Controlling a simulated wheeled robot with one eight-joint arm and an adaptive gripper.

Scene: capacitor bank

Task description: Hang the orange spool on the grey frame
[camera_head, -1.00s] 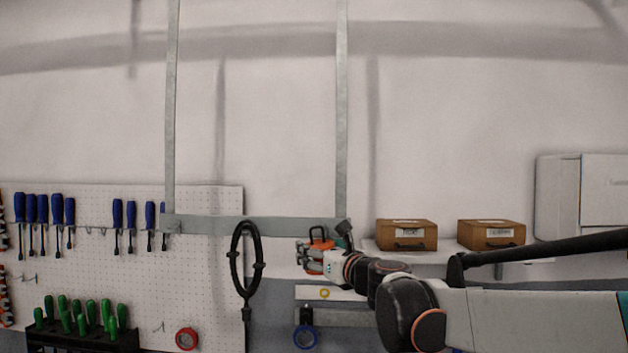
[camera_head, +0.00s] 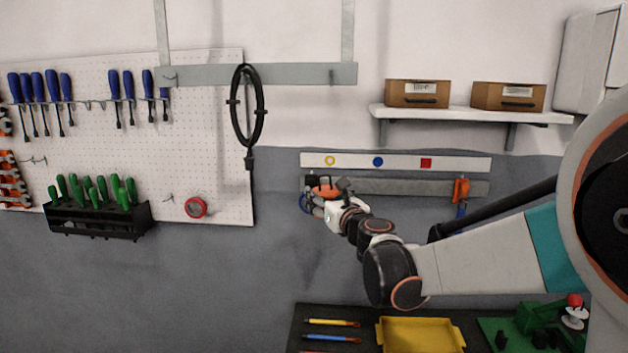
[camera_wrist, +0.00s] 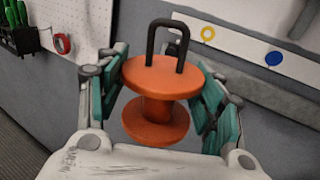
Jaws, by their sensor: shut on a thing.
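The orange spool (camera_wrist: 156,122) with a black wire loop on top sits between the teal-padded fingers of my gripper (camera_wrist: 160,98) in the wrist view. My gripper is shut on it, and the spool is upright with its loop up. In the head view the spool (camera_head: 326,188) is small and partly hidden by my gripper (camera_head: 324,200). The grey frame (camera_head: 290,74) hangs on the wall above, with two uprights and a crossbar with small hooks. My gripper is below the crossbar's right part, apart from it.
A black cable coil (camera_head: 235,120) hangs at the crossbar's middle. Behind my gripper are a white marked strip (camera_head: 395,162) and a lower grey rail (camera_head: 400,187) with an orange tool (camera_head: 461,190). A shelf (camera_head: 470,115) with two boxes is at right. A pegboard (camera_head: 200,150) is at left.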

